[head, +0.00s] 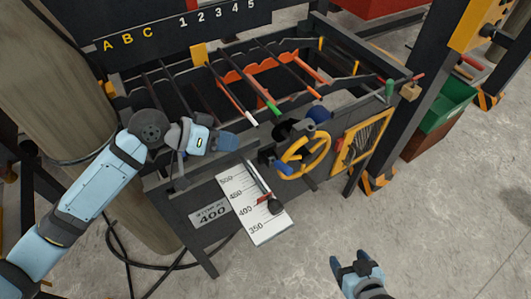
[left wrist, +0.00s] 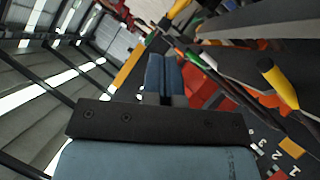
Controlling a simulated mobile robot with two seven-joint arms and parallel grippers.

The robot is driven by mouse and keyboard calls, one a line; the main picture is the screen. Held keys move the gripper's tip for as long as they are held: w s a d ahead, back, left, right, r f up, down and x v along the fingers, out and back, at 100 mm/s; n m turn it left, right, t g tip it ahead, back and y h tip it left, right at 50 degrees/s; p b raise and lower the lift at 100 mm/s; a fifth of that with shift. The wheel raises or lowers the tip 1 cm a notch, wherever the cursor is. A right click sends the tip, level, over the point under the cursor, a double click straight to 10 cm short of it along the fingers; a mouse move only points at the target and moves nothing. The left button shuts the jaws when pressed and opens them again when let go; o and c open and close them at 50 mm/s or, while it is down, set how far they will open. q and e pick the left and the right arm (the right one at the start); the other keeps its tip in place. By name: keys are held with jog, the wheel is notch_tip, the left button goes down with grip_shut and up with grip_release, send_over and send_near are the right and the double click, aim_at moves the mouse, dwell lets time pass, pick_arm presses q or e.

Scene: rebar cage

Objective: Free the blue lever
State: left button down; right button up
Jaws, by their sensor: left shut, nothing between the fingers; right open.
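A blue round knob (head: 319,114) shows behind the yellow handwheel (head: 305,156) on the front of the dark bench. A second, smaller blue part (head: 283,168) sits at the wheel's left side. I cannot tell which belongs to the blue lever. My left gripper (head: 236,142) is shut and empty, above the bench's front edge, left of the wheel and apart from it. Its closed blue fingers also show in the left wrist view (left wrist: 164,72). My right gripper (head: 357,262) is open and empty, low over the floor in front of the bench.
Rods with white, green and orange ends (head: 270,106) lie across the bench top. A green bin (head: 446,106) stands right. The floor in front is clear.

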pick_arm(q)
send_over(273, 160)
jog(key=s+a, duration=0.2)
notch_tip(273, 160, down, 4)
jog(key=shift+s+d+f+p, duration=0.2)
jog(key=shift+d+f, duration=0.15)
jog(key=shift+f, duration=0.4)
jog(key=shift+s+d+f+p, duration=0.2)
jog(key=shift+d+f, duration=0.15)
jog(key=shift+f, duration=0.35)
jog(key=shift+s+d+f+p, duration=0.1)
jog(key=shift+s+d+f, duration=0.2)
jog(key=shift+f, duration=0.45)
jog(key=shift+w, duration=0.1)
